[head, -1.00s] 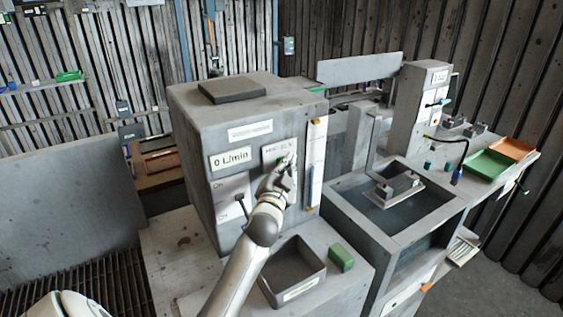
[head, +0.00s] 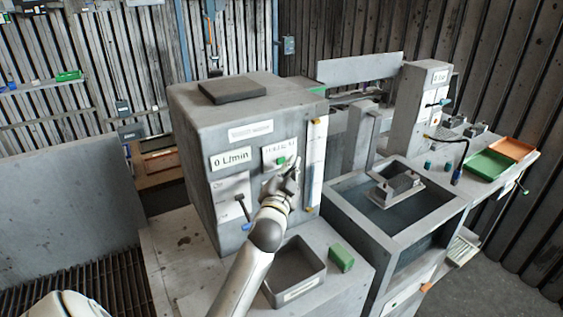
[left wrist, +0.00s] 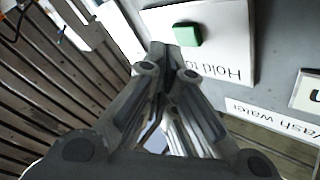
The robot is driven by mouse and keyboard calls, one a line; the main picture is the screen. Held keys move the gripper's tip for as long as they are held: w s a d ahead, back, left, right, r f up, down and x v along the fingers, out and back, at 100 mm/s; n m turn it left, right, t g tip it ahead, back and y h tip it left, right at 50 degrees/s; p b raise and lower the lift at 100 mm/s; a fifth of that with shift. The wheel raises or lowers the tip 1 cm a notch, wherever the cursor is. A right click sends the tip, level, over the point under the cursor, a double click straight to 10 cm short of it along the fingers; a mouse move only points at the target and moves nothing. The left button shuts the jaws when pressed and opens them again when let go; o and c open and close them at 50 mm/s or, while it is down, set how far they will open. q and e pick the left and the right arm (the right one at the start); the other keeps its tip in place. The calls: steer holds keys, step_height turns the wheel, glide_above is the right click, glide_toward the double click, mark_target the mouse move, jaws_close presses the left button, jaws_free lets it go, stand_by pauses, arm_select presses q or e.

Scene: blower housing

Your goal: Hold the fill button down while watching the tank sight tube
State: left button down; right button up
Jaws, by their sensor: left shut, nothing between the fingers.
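The green fill button (head: 281,160) sits on a white plate on the front of the grey tank housing (head: 196,180). In the left wrist view the button (left wrist: 187,34) shows on its plate, with part of the words "Hold to" readable upside down. My left gripper (head: 292,172) is shut and empty, just below and right of the button. In the left wrist view its fingertips (left wrist: 173,60) are close to the button, but I cannot tell whether they touch it. The upright sight tube (head: 314,165), with orange markers, is right of the gripper. My right gripper is out of view.
A display (head: 230,159) on the housing reads 0 L/min, above a black lever (head: 240,205). An open grey bin (head: 293,272) and a green block (head: 341,258) are below. A basin (head: 440,212) stands to the right.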

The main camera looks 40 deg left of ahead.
arm_select(q)
steer(key=shift+s+d, duration=0.3)
steer(key=shift+d, duration=0.45)
steer(key=shift+s+d, duration=0.35)
steer(key=shift+d, duration=0.45)
steer(key=shift+s+d, duration=0.3)
steer(key=shift+d, duration=0.45)
